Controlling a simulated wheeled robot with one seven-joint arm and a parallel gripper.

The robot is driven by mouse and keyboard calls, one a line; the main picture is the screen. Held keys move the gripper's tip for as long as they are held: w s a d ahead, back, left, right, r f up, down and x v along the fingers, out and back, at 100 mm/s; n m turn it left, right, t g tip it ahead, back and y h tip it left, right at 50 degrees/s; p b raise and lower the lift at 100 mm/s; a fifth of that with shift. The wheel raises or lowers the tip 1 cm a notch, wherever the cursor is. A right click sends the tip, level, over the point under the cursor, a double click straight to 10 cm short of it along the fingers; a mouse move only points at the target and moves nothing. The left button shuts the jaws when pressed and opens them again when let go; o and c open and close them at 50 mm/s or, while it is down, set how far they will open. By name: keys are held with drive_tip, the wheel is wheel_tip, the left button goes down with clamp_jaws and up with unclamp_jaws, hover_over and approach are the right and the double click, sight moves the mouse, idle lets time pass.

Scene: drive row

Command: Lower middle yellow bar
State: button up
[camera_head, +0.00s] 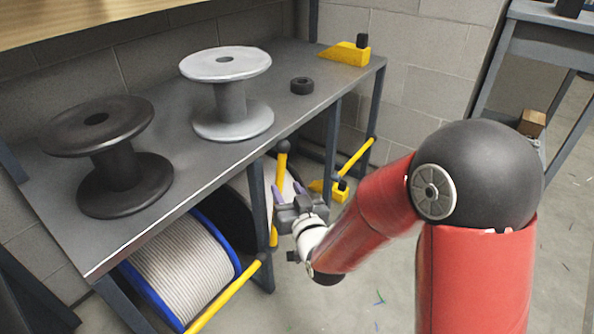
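Another yellow bar (225,294) runs low across a blue-rimmed cable reel (184,272); a third (356,157) lies slanted at the right. The bench (185,160) carries a black spool (111,165), a grey spool (231,103), a black ring (302,86) and a yellow wedge (344,54). Floor is mostly clear.

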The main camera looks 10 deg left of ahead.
sight(282, 173)
drive_tip(key=shift+w+r, duration=0.3)
drive_tip(key=shift+w, duration=0.35)
drive_tip(key=p+x, duration=0.1)
drive_tip(key=x, duration=0.5)
drive_tip(key=shift+w+a, duration=0.15)
drive_tip(key=shift+w, duration=0.15)
clamp_jaws()
